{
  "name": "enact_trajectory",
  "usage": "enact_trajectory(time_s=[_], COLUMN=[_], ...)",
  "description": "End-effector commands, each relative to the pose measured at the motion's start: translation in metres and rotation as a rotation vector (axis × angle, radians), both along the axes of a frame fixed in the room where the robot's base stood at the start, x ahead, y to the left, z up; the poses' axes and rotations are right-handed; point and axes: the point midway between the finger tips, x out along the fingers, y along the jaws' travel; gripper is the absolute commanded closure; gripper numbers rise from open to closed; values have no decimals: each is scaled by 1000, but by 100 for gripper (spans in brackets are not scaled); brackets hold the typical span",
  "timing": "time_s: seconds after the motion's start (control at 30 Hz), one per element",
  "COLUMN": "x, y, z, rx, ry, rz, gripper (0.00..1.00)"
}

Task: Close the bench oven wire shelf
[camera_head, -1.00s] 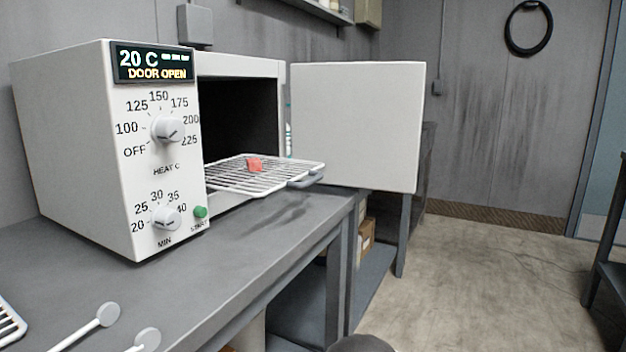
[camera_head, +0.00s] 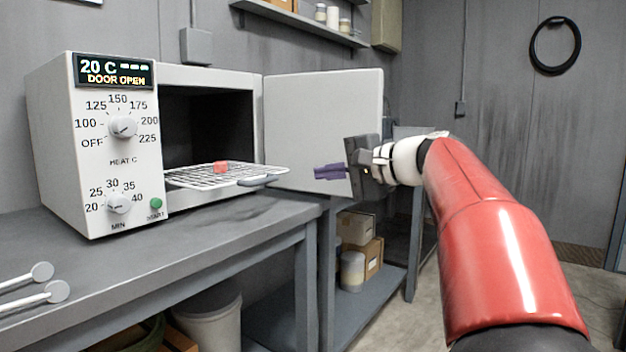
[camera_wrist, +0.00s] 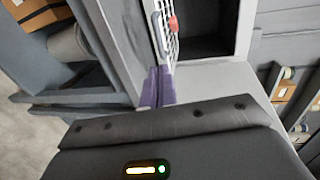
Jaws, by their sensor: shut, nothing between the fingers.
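The bench oven (camera_head: 95,150) stands on the bench with its door (camera_head: 318,125) swung open to the right; its display reads 20 C and DOOR OPEN.
The grey bench (camera_head: 200,235) runs below the oven, its top clear in front of the shelf. Two white rods with round ends (camera_head: 42,271) lie at the near left. Boxes (camera_head: 368,255) and a jar (camera_head: 352,271) stand on a lower shelf at right.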

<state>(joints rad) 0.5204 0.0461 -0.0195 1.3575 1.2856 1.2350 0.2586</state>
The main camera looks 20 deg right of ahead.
Motion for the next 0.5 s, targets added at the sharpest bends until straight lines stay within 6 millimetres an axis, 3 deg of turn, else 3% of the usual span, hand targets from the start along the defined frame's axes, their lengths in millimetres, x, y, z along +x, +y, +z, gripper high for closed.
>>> enact_trajectory(time_s=[0.5], x=[81], y=[62], z=[-22], rx=[-1], ry=[3], rz=[3], gripper=[100])
